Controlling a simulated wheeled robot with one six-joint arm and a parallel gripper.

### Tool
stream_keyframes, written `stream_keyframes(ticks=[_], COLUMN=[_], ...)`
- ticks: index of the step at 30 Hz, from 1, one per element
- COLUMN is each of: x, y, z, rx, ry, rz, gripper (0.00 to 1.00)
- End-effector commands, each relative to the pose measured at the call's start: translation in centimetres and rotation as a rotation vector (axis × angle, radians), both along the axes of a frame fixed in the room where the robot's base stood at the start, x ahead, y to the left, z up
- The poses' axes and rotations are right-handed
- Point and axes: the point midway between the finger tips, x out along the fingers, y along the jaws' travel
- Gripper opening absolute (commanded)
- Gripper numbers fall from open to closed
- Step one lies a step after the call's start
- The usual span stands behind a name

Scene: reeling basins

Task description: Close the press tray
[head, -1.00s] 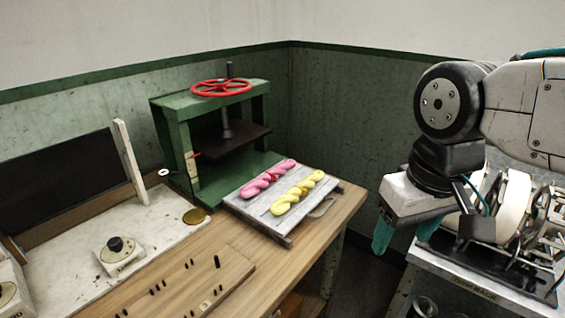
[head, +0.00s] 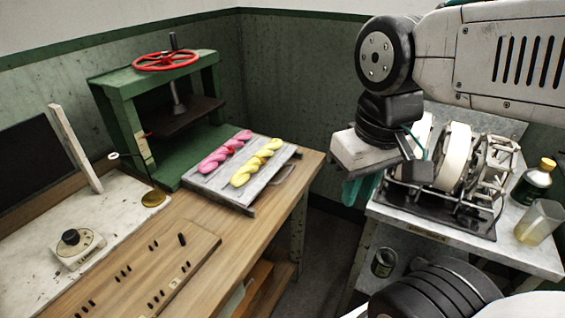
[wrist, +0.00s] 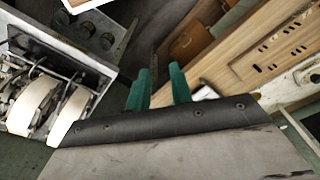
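The press tray (head: 214,184) is a grey flat tray pulled out of the green press (head: 126,107) onto the wooden bench. A pink skein (head: 225,152) and a yellow skein (head: 257,163) lie side by side on it. A metal handle (head: 284,176) shows at its right front side. My gripper (head: 361,190) hangs to the right of the tray, apart from it, over the gap between the bench and the metal cart. In the wrist view its two green fingers (wrist: 158,88) stand apart with nothing between them.
The wooden bench (head: 262,215) carries a pegged board (head: 130,270) and a white dial box (head: 76,248). A metal cart (head: 470,248) with a reeling machine, a bottle (head: 533,182) and a beaker (head: 538,222) stands at right. Floor shows between bench and cart.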

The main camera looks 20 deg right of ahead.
Motion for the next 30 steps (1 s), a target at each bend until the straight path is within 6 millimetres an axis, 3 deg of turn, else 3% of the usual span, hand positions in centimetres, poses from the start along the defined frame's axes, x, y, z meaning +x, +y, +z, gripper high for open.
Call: stream_keyframes(ticks=[1,2,8,16,24,30], x=[0.2,0.4,4.0,14.0,25.4,29.5], y=[-0.4,-0.7,-0.5,-0.4,-5.7,-8.2], z=[-0.6,-1.0,-4.0,-8.3,-12.6,-11.8], rx=[0.001,0.003,0.181,0.581,0.969,1.149], ry=[0.033,0.054,0.194,0.282,0.338,0.339], rz=[-0.022,-0.036,-0.258,-0.928,-1.824,-2.202], gripper=[0.07,0.0,0.0,0.0,0.0,0.0])
